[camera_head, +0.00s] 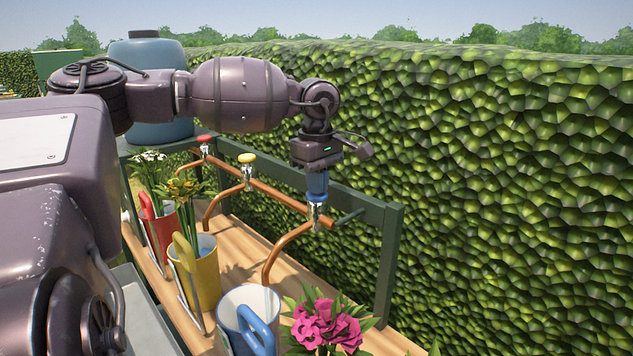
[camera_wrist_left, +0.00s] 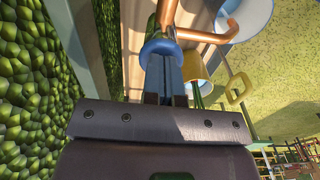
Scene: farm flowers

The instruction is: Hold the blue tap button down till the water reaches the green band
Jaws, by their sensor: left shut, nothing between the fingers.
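My left gripper (camera_head: 317,198) is shut, pointing straight down at the blue tap button (camera_wrist_left: 162,48) on top of the rightmost tap. Its fingertips meet or nearly meet the button; I cannot tell whether it is pressed down. From this tap, a copper spout (camera_head: 284,248) curves down over the blue mug (camera_head: 233,327), which has a white inside and a blue handle. The mug also shows in the left wrist view (camera_wrist_left: 252,22). I cannot make out water or a green band in it. My right gripper is not in view.
A yellow mug (camera_head: 208,277) and a red mug (camera_head: 163,234) with flowers stand farther along the wooden shelf, by yellow (camera_head: 246,158) and red (camera_head: 205,139) tap buttons. Pink flowers (camera_head: 325,326) stand right of the blue mug. A green frame (camera_head: 387,262) and hedge lie behind.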

